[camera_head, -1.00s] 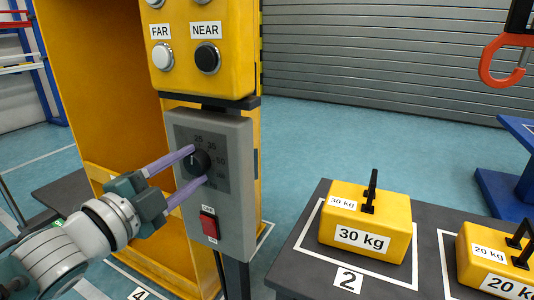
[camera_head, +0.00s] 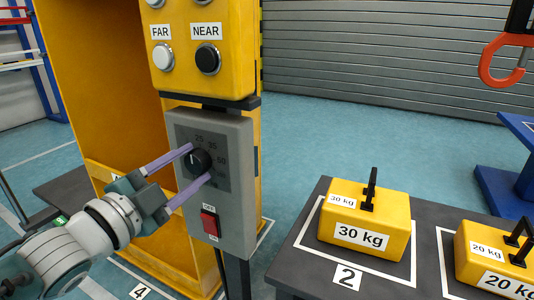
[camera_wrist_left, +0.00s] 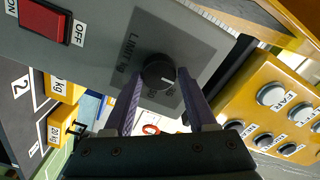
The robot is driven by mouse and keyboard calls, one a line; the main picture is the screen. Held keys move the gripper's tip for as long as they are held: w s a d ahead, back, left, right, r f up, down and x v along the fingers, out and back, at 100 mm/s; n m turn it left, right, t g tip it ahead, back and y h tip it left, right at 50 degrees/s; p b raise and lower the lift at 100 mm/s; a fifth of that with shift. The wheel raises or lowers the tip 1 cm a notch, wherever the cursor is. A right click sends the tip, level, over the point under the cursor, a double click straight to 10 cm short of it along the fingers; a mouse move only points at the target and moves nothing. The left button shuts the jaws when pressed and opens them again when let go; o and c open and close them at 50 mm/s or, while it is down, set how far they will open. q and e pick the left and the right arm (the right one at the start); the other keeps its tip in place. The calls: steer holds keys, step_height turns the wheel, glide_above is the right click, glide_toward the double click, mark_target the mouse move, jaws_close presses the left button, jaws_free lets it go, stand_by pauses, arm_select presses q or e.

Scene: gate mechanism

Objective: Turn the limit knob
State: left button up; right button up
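The pointer aims to the upper left in the head view. My left gripper (camera_head: 201,161) reaches in from the left, its purple fingers either side of the knob. In the left wrist view the knob (camera_wrist_left: 158,70) sits between the two fingertips (camera_wrist_left: 159,76), with thin gaps that look free; firm contact cannot be made out. My right gripper is not in view.
A red rocker switch (camera_head: 210,223) sits below the knob. FAR (camera_head: 163,55) and NEAR (camera_head: 208,58) buttons are on the yellow box above. A dark table (camera_head: 300,265) at right holds yellow 30 kg (camera_head: 345,215) and 20 kg (camera_head: 478,252) weights. A red hook (camera_head: 490,62) hangs at upper right.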

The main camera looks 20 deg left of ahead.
arm_select(q)
steer(key=o, duration=0.4)
steer(key=shift+c, duration=0.2)
steer(key=s+p, duration=0.3)
steer(key=s, duration=0.7)
steer(key=shift+a, duration=0.4)
